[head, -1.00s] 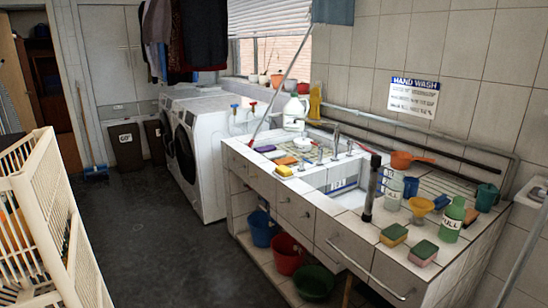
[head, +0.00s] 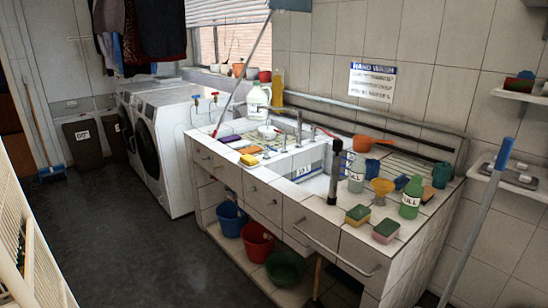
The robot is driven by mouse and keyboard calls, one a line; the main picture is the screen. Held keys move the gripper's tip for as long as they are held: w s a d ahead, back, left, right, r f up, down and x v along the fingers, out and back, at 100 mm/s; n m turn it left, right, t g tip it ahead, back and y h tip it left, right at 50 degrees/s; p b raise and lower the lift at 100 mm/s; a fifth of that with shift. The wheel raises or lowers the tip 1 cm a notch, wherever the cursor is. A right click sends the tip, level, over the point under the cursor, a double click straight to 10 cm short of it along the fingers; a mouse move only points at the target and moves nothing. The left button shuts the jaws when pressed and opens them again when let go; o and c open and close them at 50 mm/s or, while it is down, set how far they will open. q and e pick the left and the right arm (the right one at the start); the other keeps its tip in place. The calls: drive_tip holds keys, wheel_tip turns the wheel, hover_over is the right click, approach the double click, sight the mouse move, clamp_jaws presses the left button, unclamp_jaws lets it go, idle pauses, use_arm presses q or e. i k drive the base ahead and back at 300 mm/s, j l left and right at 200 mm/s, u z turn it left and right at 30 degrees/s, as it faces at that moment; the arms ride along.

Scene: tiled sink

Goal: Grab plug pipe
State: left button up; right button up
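A dark upright pipe (head: 334,178), which looks like the plug pipe, stands on the front part of the tiled sink counter (head: 270,205), just right of the basin (head: 315,183). Its lower end meets the white tiles near the front edge. Nothing holds it. Neither of my grippers is in view.
A blue-grey pole (head: 478,235) leans at right. A cream rack (head: 25,245) stands at left. The dark floor (head: 140,250) between is clear.

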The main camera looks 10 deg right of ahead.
sight(337, 146)
drive_tip(key=i+z, duration=0.1)
drive_tip(key=z, duration=0.9)
drive_tip(key=i+j+z, duration=0.3)
drive_tip(key=j+z, duration=0.25)
drive_tip(key=i+j+z, duration=0.3)
drive_tip(key=j+z, duration=0.3)
drive_tip(key=j, duration=0.15)
drive_tip(key=j+z, duration=0.3)
drive_tip(key=j, duration=0.1)
